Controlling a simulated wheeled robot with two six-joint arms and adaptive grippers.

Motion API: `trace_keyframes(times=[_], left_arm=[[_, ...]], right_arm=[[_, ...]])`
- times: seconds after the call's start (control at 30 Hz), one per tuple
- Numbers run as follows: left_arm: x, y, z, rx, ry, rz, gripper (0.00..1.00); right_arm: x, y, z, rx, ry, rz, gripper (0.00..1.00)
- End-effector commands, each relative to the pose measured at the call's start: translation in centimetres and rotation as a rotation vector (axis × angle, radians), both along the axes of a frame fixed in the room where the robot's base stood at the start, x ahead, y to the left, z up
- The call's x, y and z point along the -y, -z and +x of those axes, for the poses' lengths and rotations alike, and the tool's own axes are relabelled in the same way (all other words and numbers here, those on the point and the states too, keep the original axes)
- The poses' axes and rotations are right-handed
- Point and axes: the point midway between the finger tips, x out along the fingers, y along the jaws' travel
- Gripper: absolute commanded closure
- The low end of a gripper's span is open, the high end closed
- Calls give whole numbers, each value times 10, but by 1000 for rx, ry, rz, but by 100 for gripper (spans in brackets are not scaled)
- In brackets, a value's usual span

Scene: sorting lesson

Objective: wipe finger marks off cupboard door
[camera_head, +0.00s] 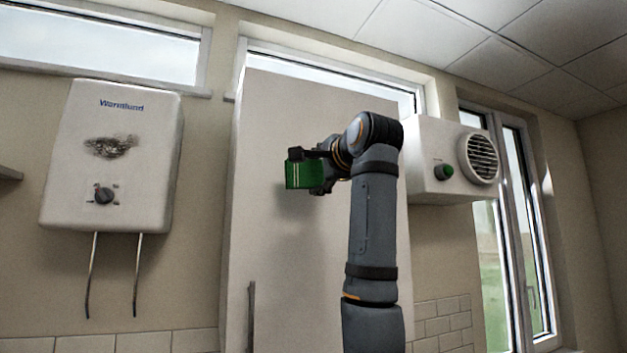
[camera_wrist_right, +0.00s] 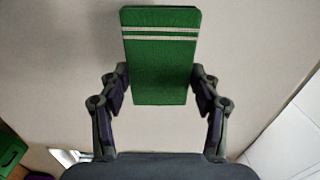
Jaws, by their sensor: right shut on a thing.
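The cupboard door (camera_head: 270,115) is a tall, pale beige panel in the middle of the head view. My right gripper (camera_head: 308,172) is in front of its upper part, shut on a green cloth or pad (camera_head: 303,174) with pale stripes. In the right wrist view the green pad (camera_wrist_right: 160,70) sits between the two fingers, with the pale door surface (camera_wrist_right: 60,60) behind it. I cannot tell whether the pad touches the door. No clear finger marks show on the visible door surface; my arm hides part of it. My left gripper is not in view.
A white water heater (camera_head: 150,160) with a dark smudge hangs on the wall at left, with two pipes below. A white fan heater box (camera_head: 430,185) with a green knob sits just right of my arm. A dark vertical handle (camera_head: 251,315) is low on the door's left.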

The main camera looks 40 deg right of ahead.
Motion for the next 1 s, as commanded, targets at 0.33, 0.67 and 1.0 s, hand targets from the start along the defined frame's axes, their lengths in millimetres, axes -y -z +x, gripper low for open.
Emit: trace_keyframes(times=[0.33, 0.67, 1.0], left_arm=[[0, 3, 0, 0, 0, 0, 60], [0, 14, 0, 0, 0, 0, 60], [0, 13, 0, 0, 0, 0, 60]], right_arm=[[-1, 0, -5, 2, -1, 0, 62], [-8, 0, -30, 0, -1, 0, 62], [-7, -1, -29, 0, -1, 0, 62]])
